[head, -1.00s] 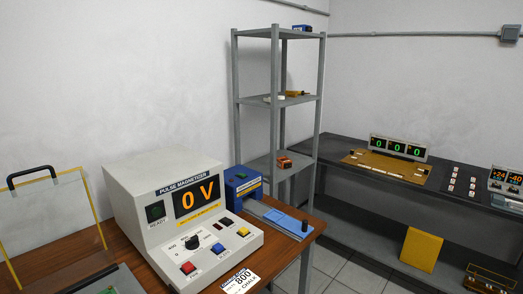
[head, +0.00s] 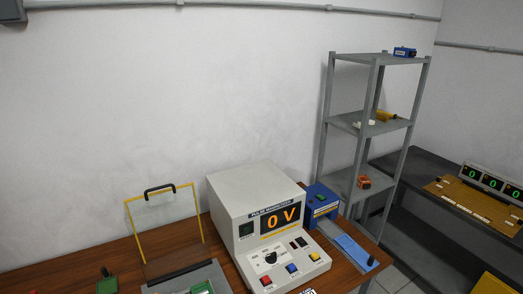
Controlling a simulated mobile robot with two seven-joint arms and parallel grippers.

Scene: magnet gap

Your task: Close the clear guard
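The clear guard (head: 170,225) is a see-through panel with a yellow edge and a black handle (head: 160,189) on its top. It stands up, open, at the back of a grey fixture (head: 160,288) on the wooden bench. A green part (head: 202,287) shows in the fixture at the picture's bottom edge. The pulse magnetizer (head: 250,215) stands to the right of the guard and its display reads 0 V. Neither of my grippers is in view.
A blue box (head: 321,199) with a light blue slide (head: 352,248) sits right of the magnetizer. A small green object with a black knob (head: 107,283) is at the lower left. A grey shelf rack (head: 342,122) stands behind the bench's right end. A dark bench (head: 440,168) is further right.

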